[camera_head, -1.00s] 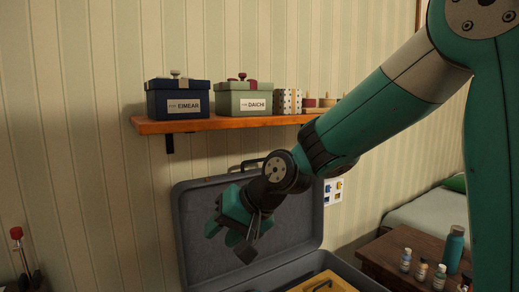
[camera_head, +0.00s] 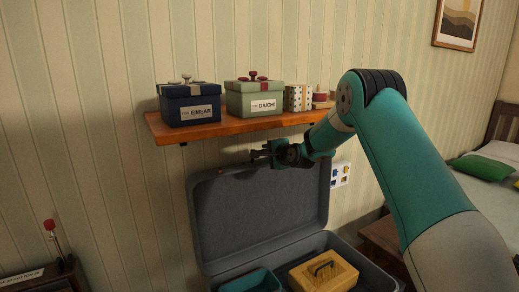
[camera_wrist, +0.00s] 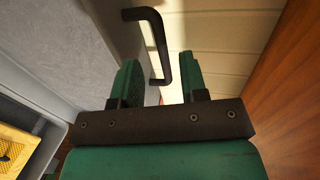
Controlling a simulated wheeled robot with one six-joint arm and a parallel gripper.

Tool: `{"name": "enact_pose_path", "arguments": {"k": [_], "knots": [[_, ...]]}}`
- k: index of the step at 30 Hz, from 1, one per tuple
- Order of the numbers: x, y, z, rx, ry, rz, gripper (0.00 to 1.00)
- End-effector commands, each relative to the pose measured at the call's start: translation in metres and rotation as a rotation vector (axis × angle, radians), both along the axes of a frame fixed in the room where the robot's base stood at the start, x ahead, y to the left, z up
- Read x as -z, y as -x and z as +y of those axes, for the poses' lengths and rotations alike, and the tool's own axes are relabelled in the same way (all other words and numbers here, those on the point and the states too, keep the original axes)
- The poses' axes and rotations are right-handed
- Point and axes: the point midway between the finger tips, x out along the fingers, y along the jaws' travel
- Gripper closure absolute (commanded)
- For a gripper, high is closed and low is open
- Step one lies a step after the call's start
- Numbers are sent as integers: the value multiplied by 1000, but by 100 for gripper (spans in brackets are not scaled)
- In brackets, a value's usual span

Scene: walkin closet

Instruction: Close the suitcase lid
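The grey suitcase lid (camera_head: 255,225) stands open and upright against the striped wall in the head view. Its inner face also shows at the left of the wrist view (camera_wrist: 55,45). The suitcase base (camera_head: 375,278) lies below it. My gripper (camera_head: 258,155) is at the lid's top edge, just under the shelf. In the wrist view my gripper's two green fingers (camera_wrist: 160,82) are apart. The black lid handle (camera_wrist: 158,40) shows beyond and between them, partly hidden by the left finger. I cannot tell whether either finger touches it.
A wooden shelf (camera_head: 240,124) with gift boxes is close above my gripper; its wood fills the wrist view's right side (camera_wrist: 295,90). A yellow case (camera_head: 322,274) and teal bin (camera_head: 250,282) are in the base. A bed (camera_head: 490,190) stands at right.

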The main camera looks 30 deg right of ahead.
Motion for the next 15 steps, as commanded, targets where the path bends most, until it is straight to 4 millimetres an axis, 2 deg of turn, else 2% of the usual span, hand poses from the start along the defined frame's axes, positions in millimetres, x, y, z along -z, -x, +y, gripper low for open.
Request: {"name": "enact_pose_path", "arguments": {"k": [1, 6, 15], "knots": [[2, -11, 1, -1, 1, 0, 60], [10, -40, 2, -1, 0, 0, 60], [18, -66, 2, 0, 0, 0, 60]]}}
